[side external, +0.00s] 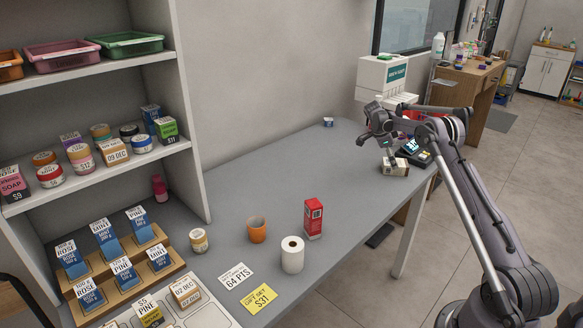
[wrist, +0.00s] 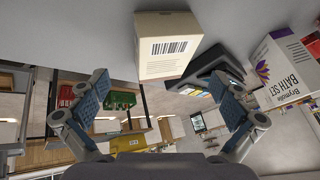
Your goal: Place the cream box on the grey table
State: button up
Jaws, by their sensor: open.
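The cream box (side external: 395,167), with a barcode on one face, rests on the grey table (side external: 300,170) near its far right end. It also shows at the top middle of the wrist view (wrist: 168,45). My gripper (side external: 383,148) is just above and beside the box in the side external view. In the wrist view my gripper (wrist: 163,95) is open, with its two blue-padded fingers wide apart. Nothing is between the fingers, and the box appears beyond them, apart from the pads.
A dark card reader (side external: 415,156) stands close beside the box. A white machine (side external: 383,75) with a green label stands behind it. A white bath set box (wrist: 287,62) shows in the wrist view. A red carton (side external: 313,218) and white roll (side external: 292,255) stand nearer; mid-table is clear.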

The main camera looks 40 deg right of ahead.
jog(key=shift+w+x, duration=0.15)
jog(key=shift+x, duration=1)
jog(key=shift+w+x, duration=0.1)
jog(key=shift+x, duration=1.05)
jog(key=shift+f, duration=0.1)
jog(key=shift+c, duration=0.3)
jog(key=c, duration=1.3)
jog(key=shift+c, duration=0.2)
